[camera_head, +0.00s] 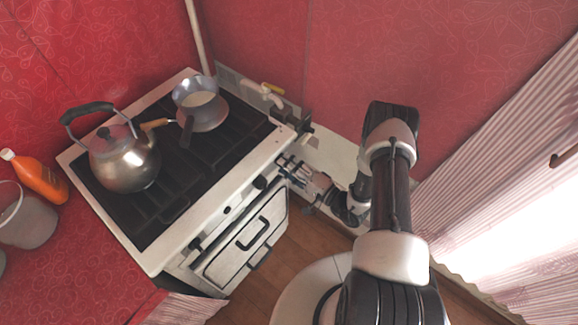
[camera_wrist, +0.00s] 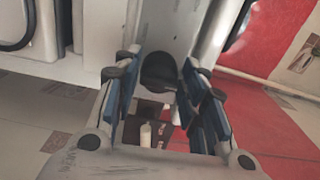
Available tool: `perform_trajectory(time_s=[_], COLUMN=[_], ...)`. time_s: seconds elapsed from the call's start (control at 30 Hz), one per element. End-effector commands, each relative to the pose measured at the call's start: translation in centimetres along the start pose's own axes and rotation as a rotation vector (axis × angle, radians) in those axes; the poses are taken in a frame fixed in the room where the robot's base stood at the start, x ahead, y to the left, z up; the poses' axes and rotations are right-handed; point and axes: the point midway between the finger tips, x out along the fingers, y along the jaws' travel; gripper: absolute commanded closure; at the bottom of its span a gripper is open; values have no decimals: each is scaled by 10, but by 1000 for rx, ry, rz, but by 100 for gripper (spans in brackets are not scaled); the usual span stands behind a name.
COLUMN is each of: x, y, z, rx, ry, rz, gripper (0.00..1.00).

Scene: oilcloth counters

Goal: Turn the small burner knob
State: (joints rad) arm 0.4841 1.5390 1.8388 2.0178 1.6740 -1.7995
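The stove (camera_head: 165,258) has a white front panel with dark knobs, including one (camera_head: 260,182) beside my gripper and smaller ones further left. My gripper (camera_head: 283,165) is at the right end of this panel. In the wrist view, a round black knob (camera_wrist: 158,70) sits between the blue pads of my gripper (camera_wrist: 157,82). The pads stand on both sides of the knob, and my gripper is open. Whether a pad touches the knob is unclear. In the head view my fingers cover the knob they straddle.
A steel kettle (camera_head: 124,164) and a saucepan (camera_head: 203,112) stand on the stove top. The oven door handle (camera_head: 252,234) sticks out below the panel. An orange bottle (camera_head: 40,179) and a grey bucket (camera_head: 27,219) are at the left. Wooden floor lies before the stove.

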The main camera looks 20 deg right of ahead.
Motion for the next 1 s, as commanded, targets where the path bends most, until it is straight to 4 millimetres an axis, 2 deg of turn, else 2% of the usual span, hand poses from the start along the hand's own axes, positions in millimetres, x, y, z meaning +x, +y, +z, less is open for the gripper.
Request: perform_trajectory(time_s=[0.17,0.43,0.57,0.67,1.0], x=[0,0,-7,-22,-92], y=[0,0,0,0,0], z=[0,0,-1,-2,-2], rx=[1,1,2,3,2], ry=[0,0,3,7,8], rz=[0,0,1,1,1], gripper=[47,47,47,47,47])
